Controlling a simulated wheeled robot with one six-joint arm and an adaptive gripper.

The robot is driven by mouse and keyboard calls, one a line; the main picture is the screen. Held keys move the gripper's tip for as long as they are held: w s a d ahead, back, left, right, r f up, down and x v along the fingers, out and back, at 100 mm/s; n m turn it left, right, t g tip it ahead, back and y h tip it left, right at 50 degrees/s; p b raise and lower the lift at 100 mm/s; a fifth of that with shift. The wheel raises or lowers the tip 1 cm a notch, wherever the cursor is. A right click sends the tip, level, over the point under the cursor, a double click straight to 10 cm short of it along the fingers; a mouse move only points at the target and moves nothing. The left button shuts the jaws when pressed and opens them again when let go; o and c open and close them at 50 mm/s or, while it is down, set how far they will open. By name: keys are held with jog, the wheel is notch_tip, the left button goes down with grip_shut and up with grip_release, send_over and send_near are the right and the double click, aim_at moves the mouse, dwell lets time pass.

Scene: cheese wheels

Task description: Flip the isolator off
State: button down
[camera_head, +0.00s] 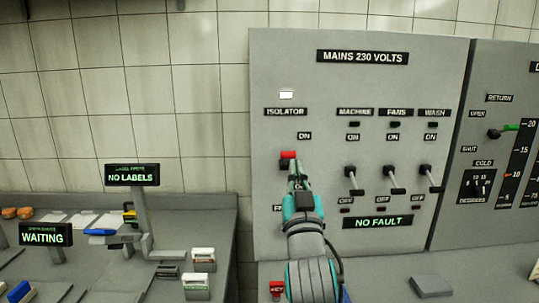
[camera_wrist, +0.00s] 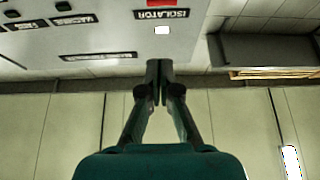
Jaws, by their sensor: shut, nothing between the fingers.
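The isolator switch on the mains panel (camera_head: 310,75) has a red handle (camera_head: 289,155), seen in the head view just below its upper ON label. The wrist view shows the closed fingertips (camera_wrist: 158,80) pointing toward the panel, which appears upside down. There, the ISOLATOR label (camera_wrist: 162,14) and a red part (camera_wrist: 154,3) lie at the top edge. The white isolator lamp (camera_head: 287,94) is lit.
MACHINE (camera_head: 351,178), FANS (camera_head: 391,180) and WASH (camera_head: 429,178) levers stand right of the isolator. A display reads NO FAULT (camera_head: 378,222). A second panel (camera_head: 500,150) adjoins at right. A bench with a NO LABELS sign (camera_head: 131,175) is at left.

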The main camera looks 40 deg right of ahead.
aim_at(287, 159)
jog(key=shift+w+a+r, duration=0.1)
jog(key=shift+a+r, duration=0.1)
jog(key=shift+r, duration=0.15)
jog(key=shift+w, duration=0.1)
jog(key=w+d, duration=0.5)
jog(key=w, duration=0.2)
jog(key=shift+w+d+r, duration=0.15)
jog(key=shift+w+r, duration=0.15)
jog(key=shift+r, duration=0.05)
dwell(0.3)
